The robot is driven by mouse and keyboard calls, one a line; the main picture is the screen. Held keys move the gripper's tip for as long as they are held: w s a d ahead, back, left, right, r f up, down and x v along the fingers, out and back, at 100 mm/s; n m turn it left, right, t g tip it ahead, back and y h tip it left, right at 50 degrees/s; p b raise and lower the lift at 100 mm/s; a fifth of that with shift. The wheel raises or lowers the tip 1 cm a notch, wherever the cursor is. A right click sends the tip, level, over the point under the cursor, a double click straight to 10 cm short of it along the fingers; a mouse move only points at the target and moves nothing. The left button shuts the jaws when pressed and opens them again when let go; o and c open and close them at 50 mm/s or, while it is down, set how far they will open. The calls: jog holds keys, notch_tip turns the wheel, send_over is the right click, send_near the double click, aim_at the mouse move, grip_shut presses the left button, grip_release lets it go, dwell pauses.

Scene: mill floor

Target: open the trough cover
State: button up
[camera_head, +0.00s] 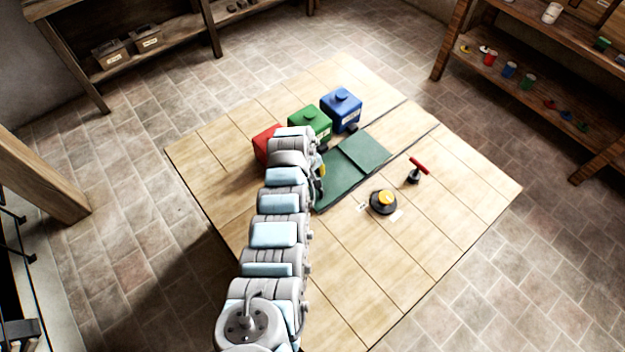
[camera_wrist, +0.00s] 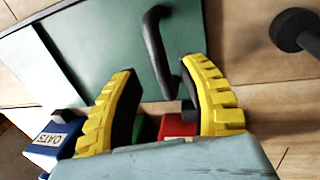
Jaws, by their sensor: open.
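The trough cover is a green panel (camera_head: 339,188) set in the wooden table, beside a second green panel (camera_head: 366,152). In the wrist view, the green cover (camera_wrist: 110,45) carries a dark bent bar handle (camera_wrist: 158,45). My gripper (camera_wrist: 160,72) is open, with a yellow ribbed finger on each side. The handle shows between and beyond the fingertips, its lower end close to the right finger. I cannot tell whether they touch. In the head view, my arm hides the handle and most of my gripper (camera_head: 319,178). The cover lies flat.
Red (camera_head: 264,142), green (camera_head: 309,122) and blue (camera_head: 342,108) containers stand behind the cover. A black round base with a yellow knob (camera_head: 385,198) and a black stand with a red bar (camera_head: 419,166) are to the right. The table's front right is clear.

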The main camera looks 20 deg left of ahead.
jog(key=shift+d+f, duration=0.15)
jog(key=shift+f, duration=0.7)
grip_shut()
